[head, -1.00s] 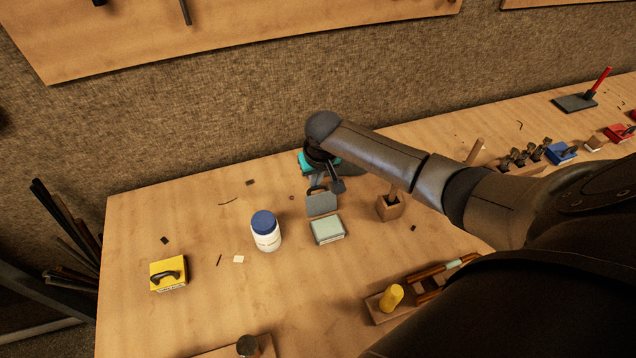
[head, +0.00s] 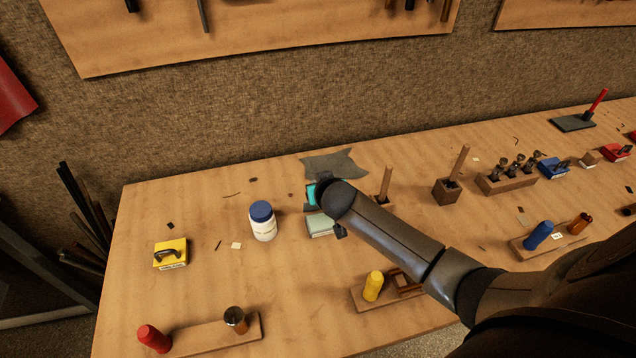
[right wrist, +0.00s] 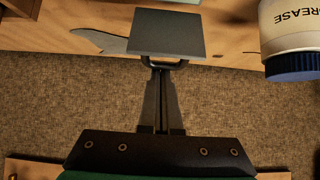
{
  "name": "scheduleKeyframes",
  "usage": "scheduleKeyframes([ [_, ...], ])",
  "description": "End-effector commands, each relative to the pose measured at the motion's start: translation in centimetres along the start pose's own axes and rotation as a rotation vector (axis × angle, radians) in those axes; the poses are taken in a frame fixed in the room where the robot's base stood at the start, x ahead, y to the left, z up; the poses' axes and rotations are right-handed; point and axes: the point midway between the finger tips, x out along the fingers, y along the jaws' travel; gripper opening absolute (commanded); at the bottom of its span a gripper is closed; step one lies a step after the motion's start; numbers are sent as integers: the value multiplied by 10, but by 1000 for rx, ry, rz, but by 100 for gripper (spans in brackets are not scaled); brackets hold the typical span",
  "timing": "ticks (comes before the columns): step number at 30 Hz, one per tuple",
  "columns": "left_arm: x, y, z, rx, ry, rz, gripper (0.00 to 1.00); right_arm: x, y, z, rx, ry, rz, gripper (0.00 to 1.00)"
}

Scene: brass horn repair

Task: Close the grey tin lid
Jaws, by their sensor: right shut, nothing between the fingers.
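The grey tin (head: 320,226) sits on the bench, its pale body partly covered by my right arm in the head view. Its grey lid (right wrist: 165,33) shows as a flat square plate with a dark loop handle (right wrist: 165,64) in the right wrist view. In the head view the lid is mostly hidden behind my wrist. My right gripper (right wrist: 160,72) is shut and empty, its fingertips at the lid's handle; I cannot tell whether they touch. In the head view its fingers are hidden by the wrist. My left gripper is not in view.
A white grease jar with a blue cap (head: 262,221) stands left of the tin; it also shows in the right wrist view (right wrist: 292,35). A yellow box (head: 170,253) is farther left. A grey cloth (head: 334,164) lies behind, and wooden holders (head: 447,191) stand to the right.

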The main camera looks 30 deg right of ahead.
Motion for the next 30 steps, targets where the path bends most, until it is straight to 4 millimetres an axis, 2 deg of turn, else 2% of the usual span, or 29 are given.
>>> scheduleKeyframes([
  [1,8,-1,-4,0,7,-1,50,-1,-2,13,6,32,-3,0],
  [6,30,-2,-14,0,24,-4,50,-10,-2,22,8,185,-2,0],
  [15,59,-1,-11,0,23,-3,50,-24,-1,34,4,386,0,0],
  [21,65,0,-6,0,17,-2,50,-31,-1,46,5,376,0,0],
  [30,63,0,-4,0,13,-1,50,-38,0,59,4,379,1,0],
])
